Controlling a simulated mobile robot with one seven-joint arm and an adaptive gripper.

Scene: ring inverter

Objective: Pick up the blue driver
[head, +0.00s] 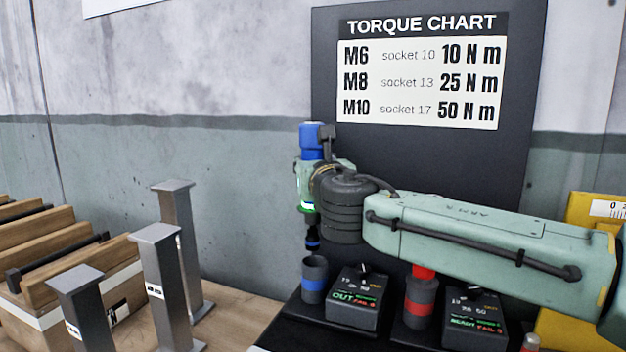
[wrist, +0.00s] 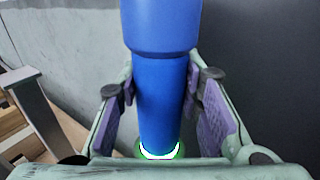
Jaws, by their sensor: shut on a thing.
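The blue driver (head: 312,141) is upright in the head view, with a blue top and a dark lower end with a blue band. My gripper (wrist: 160,105) is shut on the blue driver's body (wrist: 161,95) in the wrist view, one purple pad on each side. A green-white ring glows at the bottom of the blue body. In the head view the driver's lower end hangs above a dark holder with a blue band (head: 314,284). My arm hides part of the driver's middle.
A control box reading OUT (head: 355,298) stands beside the blue-banded holder. Grey posts (head: 160,285) and a wooden rack (head: 60,250) stand at left. A torque chart panel (head: 420,90) is behind.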

